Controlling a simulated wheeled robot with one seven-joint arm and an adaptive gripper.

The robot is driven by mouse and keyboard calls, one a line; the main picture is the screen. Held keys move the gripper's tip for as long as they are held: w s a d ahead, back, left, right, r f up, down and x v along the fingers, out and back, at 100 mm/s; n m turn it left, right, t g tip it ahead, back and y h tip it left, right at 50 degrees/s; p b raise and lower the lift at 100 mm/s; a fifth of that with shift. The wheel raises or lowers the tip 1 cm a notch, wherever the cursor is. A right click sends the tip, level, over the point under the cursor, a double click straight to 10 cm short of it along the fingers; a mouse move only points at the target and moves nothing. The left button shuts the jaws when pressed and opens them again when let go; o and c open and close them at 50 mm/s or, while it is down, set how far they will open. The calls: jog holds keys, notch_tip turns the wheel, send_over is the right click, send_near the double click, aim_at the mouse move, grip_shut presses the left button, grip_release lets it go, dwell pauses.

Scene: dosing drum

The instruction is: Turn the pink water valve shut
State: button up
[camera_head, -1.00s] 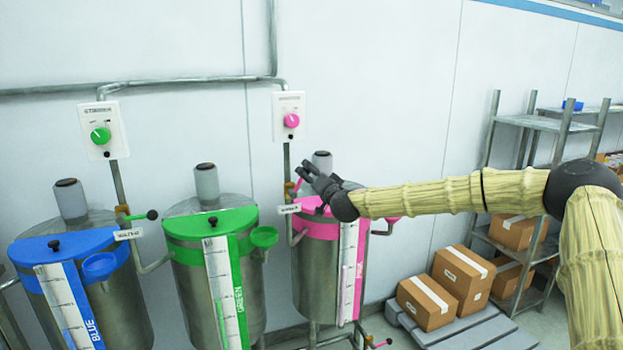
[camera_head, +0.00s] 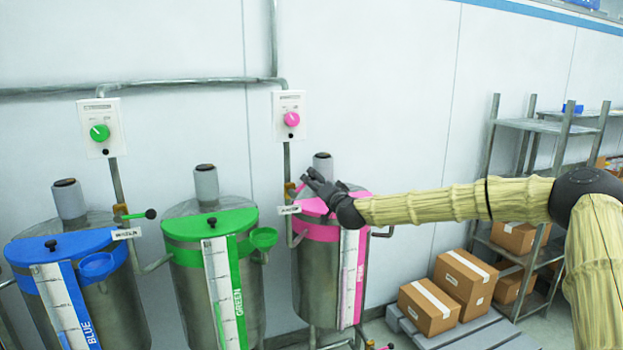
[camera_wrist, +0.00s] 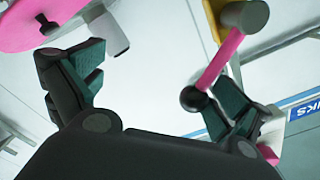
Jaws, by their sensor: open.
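The pink water valve has a pink lever (camera_wrist: 219,60) with a black ball knob (camera_wrist: 195,98), joined to a grey hub on a brass body (camera_wrist: 214,14) in the wrist view. In the head view its brass body (camera_head: 289,189) sits on the pipe left of the pink drum (camera_head: 318,262), and my gripper partly hides the lever. My gripper (camera_head: 309,179) is open above the pink drum's lid, just right of the valve. In the wrist view the knob lies between the open fingers of my gripper (camera_wrist: 150,92), close to the right finger. I cannot tell whether they touch.
A green drum (camera_head: 190,290) and a blue drum (camera_head: 120,300) stand to the left. A pink dial panel (camera_head: 290,117) is on the wall above. The pink drum's lid (camera_wrist: 75,18) is close to my left finger. Boxes (camera_head: 428,306) and a shelf (camera_head: 545,127) are at right.

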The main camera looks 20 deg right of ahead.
jog(key=shift+d+f+b, duration=0.2)
jog(key=shift+f+b, duration=0.15)
jog(key=shift+f, duration=0.45)
jog(key=shift+f+b, duration=0.95)
jog(key=shift+f, duration=0.1)
jog(key=shift+r, duration=0.1)
jog(key=shift+a+r, duration=0.45)
jog(key=shift+a, duration=0.05)
jog(key=shift+d, duration=0.1)
jog(key=s+p, duration=0.1)
jog(key=s, duration=0.8)
jog(key=shift+d, duration=0.1)
